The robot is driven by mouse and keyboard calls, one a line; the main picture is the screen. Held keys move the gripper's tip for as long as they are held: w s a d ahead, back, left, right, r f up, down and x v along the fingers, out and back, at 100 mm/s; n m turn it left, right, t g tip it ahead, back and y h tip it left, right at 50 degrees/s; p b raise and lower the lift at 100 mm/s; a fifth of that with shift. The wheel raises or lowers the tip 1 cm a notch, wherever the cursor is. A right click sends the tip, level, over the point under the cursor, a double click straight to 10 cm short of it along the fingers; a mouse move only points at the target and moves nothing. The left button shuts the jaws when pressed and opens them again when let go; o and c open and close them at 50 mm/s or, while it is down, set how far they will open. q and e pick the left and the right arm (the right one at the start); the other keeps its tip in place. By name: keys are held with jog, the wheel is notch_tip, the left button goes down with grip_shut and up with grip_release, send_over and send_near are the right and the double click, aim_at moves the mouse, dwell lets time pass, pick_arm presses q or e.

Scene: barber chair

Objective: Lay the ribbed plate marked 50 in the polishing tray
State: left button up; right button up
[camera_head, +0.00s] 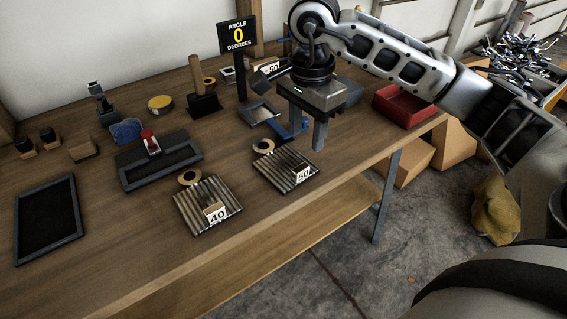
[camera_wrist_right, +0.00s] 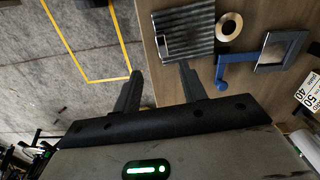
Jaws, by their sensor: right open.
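The ribbed plate marked 50 (camera_head: 279,166) lies flat on the wooden bench, its white number tag at its front right corner. In the right wrist view, the ribbed plate (camera_wrist_right: 190,22) lies just beyond my fingertips. My right gripper (camera_head: 307,137) is open and empty, pointing down above the bench behind and to the right of that plate; its two fingers also show in the right wrist view (camera_wrist_right: 159,72). A flat black framed tray (camera_head: 48,218) lies empty at the bench's left end; no label shows it as the polishing tray. My left gripper is out of view.
A ribbed plate marked 40 (camera_head: 203,205) lies to the left. A black fixture with a red knob (camera_head: 158,160), an angle sign reading 0 (camera_head: 237,37) and a red bin (camera_head: 402,104) stand on the bench. Bare wood lies between the black tray and plate 40.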

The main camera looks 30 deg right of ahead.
aim_at(300, 167)
jog(key=f, duration=0.9)
jog(key=shift+w+a+f+p, duration=0.2)
jog(key=shift+a+f+p, duration=0.1)
jog(key=shift+p, duration=0.1)
jog(key=shift+r, duration=0.1)
grip_shut()
